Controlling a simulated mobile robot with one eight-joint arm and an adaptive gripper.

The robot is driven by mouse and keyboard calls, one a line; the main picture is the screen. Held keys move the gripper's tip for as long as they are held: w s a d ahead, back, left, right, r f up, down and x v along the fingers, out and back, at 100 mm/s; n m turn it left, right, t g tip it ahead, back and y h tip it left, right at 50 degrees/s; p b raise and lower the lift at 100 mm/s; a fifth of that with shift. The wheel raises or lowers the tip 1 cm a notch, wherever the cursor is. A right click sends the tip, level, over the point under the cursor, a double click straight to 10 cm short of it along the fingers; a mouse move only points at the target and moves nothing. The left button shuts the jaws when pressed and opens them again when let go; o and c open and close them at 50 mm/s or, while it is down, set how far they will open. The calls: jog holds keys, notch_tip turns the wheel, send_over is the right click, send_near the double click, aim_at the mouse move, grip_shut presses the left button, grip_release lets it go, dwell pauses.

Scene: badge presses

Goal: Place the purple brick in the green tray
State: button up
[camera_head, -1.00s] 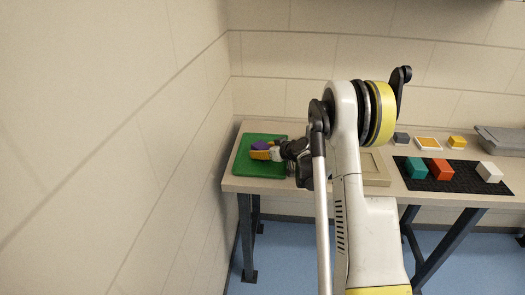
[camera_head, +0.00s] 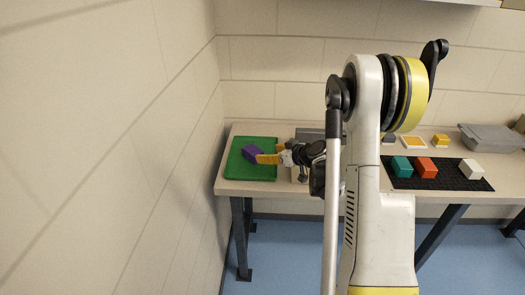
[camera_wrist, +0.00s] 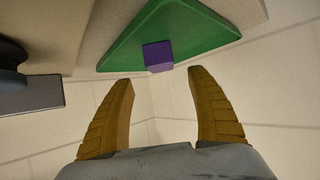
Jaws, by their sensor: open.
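The purple brick (camera_head: 253,152) rests in the green tray (camera_head: 238,171) at the left end of the table. The brick (camera_wrist: 158,57) also shows in the wrist view, on the green tray (camera_wrist: 190,28). My gripper (camera_head: 262,158), with yellow-orange fingers, is to the right of the brick in the head view. In the wrist view my gripper (camera_wrist: 160,82) has its fingers spread wide with nothing between them. The brick shows beyond the fingertips, apart from them.
A black mat (camera_head: 430,182) holds a teal block (camera_head: 402,167), an orange-red block (camera_head: 425,167) and a white block (camera_head: 471,169). Behind are a yellow block (camera_head: 440,140) and a grey bin (camera_head: 490,137). A wall stands close left of the table.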

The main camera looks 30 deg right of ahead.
jog(key=shift+s+a+r, duration=0.1)
jog(key=shift+s+r, duration=0.2)
jog(key=s+a+r+g, duration=0.2)
jog(key=s+a+r, duration=0.35)
jog(key=a, duration=0.35)
jog(key=s+a+r+g, duration=0.1)
jog(key=s+a+r, duration=0.45)
jog(key=a, duration=0.25)
jog(key=s+a+r+m+g+h, duration=0.1)
jog(key=s+a, duration=0.2)
jog(key=s, duration=0.6)
jog(key=s+a+r+m+h, duration=0.1)
jog(key=s+a, duration=0.3)
jog(key=s, duration=0.5)
jog(key=shift+s+g, duration=0.3)
jog(key=shift+g, duration=0.1)
